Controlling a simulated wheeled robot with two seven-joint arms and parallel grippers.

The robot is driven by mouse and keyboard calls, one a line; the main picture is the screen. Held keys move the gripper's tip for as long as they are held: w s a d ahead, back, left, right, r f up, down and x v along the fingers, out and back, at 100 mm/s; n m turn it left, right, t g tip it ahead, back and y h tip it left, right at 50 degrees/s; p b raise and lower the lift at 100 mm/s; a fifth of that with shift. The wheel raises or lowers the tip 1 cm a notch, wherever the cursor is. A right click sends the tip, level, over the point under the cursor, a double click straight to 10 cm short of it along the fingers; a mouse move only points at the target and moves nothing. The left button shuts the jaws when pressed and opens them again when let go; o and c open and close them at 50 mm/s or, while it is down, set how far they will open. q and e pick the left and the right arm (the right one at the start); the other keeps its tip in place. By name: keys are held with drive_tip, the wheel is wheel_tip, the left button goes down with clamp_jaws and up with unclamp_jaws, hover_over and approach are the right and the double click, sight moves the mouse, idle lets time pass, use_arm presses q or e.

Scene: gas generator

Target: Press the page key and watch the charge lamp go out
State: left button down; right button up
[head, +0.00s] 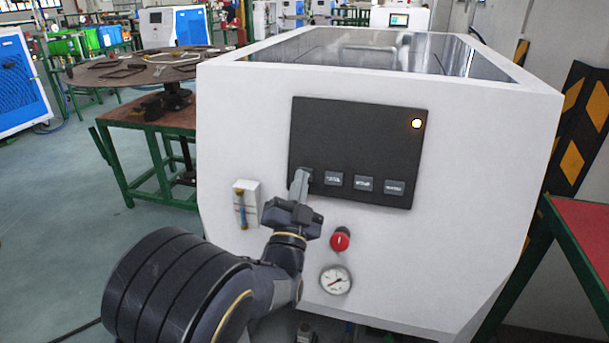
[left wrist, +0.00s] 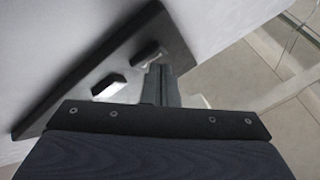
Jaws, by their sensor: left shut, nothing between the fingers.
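The white generator cabinet (head: 470,150) carries a dark control panel (head: 350,140) with a row of several grey keys along its bottom. The key labels are too small to read. In the left wrist view the fingertips (left wrist: 158,70) are close by a key (left wrist: 147,54) at the panel's end, with another key (left wrist: 109,85) beside it; contact cannot be told. My right gripper is out of view.
A green-framed table (head: 140,115) with tools stands behind left. A red-topped bench (head: 585,222) is at the right.

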use_arm(q)
drive_tip(key=shift+s+a+r, duration=0.15)
drive_tip(key=shift+s, duration=0.45)
drive_tip(key=shift+s, duration=0.1)
drive_tip(key=shift+s+a+r, duration=0.25)
drive_tip(key=shift+s, duration=0.5)
drive_tip(key=shift+s+a+r, duration=0.25)
drive_tip(key=shift+s, duration=0.45)
drive_tip(key=shift+s+a+r, duration=0.25)
drive_tip(key=shift+s, duration=0.5)
